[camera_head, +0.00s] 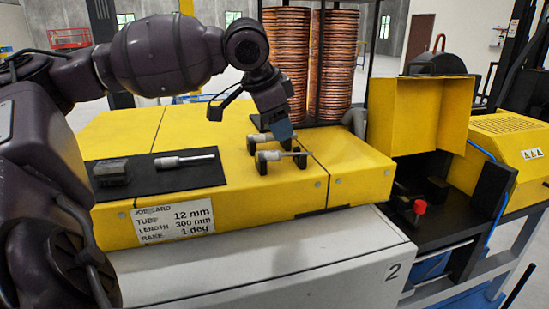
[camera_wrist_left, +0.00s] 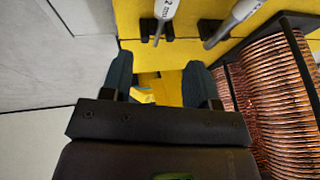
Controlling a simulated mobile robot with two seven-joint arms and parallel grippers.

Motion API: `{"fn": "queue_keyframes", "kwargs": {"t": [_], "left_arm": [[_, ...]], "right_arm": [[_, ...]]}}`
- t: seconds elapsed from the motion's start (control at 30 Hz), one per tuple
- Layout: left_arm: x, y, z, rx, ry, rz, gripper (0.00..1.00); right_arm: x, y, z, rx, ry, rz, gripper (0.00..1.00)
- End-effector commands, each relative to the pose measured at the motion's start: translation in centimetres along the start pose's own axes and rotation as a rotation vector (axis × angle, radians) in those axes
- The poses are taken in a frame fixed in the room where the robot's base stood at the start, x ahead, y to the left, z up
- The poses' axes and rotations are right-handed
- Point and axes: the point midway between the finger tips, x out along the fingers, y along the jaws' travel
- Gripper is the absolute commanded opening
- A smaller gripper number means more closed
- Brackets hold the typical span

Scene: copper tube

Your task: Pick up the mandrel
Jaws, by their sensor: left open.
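Two grey mandrel-like rods lie on small black supports on the yellow bench top: a front rod (camera_head: 272,156) and a rear one (camera_head: 261,138), partly hidden by my gripper. In the left wrist view, one rod (camera_wrist_left: 165,9) has lettering ending in "2 mm"; another rod (camera_wrist_left: 236,19) lies to its right. I cannot tell which view's rod matches which. My left gripper (camera_head: 281,134) points down over the supports. In the left wrist view its fingers (camera_wrist_left: 158,75) are apart with nothing between them, and both rods lie beyond the fingertips. My right gripper is out of view.
A similar silver tool (camera_head: 185,160) and a dark block (camera_head: 112,172) lie on a black mat (camera_head: 205,179). A rack of copper coils (camera_head: 338,65) stands close behind the gripper. A yellow machine guard (camera_head: 405,120) stands right. A job card (camera_head: 173,219) is on the bench front.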

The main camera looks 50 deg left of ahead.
Motion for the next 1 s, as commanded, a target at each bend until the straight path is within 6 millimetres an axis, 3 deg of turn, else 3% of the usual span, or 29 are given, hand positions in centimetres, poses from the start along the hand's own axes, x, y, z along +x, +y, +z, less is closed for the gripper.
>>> {"fn": "queue_keyframes", "kwargs": {"t": [0.1, 0.43, 0.7, 1.0], "left_arm": [[1.6, 0.0, 0.1, -0.001, -0.001, 0.001, 0.55], [3.4, 0.0, 0.3, -0.001, -0.002, 0.0, 0.55], [7.0, 0.1, 0.7, -0.001, -0.002, 0.001, 0.55], [7.4, 0.0, 0.6, -0.001, 0.0, -0.001, 0.53]], "right_arm": [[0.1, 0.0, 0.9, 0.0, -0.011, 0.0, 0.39], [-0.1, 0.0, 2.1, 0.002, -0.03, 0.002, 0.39], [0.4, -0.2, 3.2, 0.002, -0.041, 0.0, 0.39], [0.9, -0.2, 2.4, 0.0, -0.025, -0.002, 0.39]]}}
